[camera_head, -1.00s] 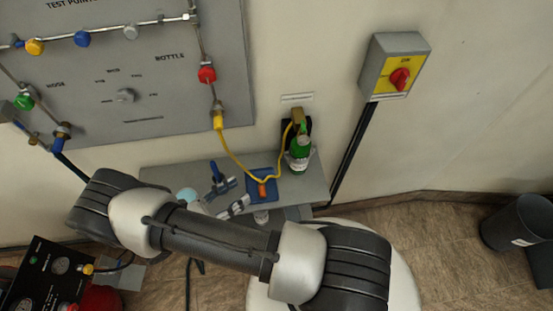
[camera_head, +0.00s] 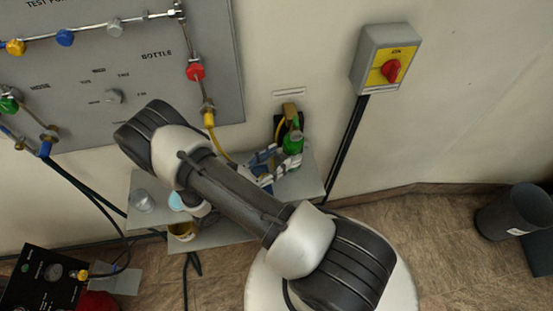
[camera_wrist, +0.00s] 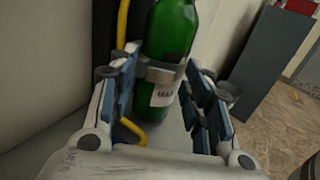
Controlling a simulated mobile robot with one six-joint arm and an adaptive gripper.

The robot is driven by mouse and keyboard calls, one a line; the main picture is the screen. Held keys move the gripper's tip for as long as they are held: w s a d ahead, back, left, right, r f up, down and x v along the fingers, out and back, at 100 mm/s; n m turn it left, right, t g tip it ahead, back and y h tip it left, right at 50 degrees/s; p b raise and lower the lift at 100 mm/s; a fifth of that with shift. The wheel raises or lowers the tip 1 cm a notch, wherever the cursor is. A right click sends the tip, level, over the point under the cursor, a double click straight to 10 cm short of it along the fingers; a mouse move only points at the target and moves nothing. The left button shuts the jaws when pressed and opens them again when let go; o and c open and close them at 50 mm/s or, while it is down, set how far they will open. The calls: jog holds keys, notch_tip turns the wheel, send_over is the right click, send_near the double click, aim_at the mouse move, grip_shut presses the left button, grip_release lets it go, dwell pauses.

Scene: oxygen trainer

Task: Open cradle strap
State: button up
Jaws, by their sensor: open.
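A small green bottle (camera_head: 293,142) stands upright at the right of the shelf, against a dark cradle backing (camera_head: 280,127) on the wall. In the wrist view the green bottle (camera_wrist: 170,38) has a white label and a metal-grey strap (camera_wrist: 160,72) across its front. My gripper (camera_head: 272,163) is at the bottle's front left, partly behind my arm in the head view. In the wrist view my gripper (camera_wrist: 165,95) is open, with one finger on each side of the bottle and strap. I cannot tell whether either finger touches the strap.
A yellow hose (camera_head: 222,150) runs down from the panel towards the bottle. The grey shelf (camera_head: 308,180) has a clear jar (camera_head: 142,200) at its left. A red-and-yellow switch box (camera_head: 386,62) is on the wall at right. A dark bin (camera_head: 510,212) stands on the floor.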

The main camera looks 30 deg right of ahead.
jog(key=shift+d, duration=0.2)
grip_shut()
dwell(0.6)
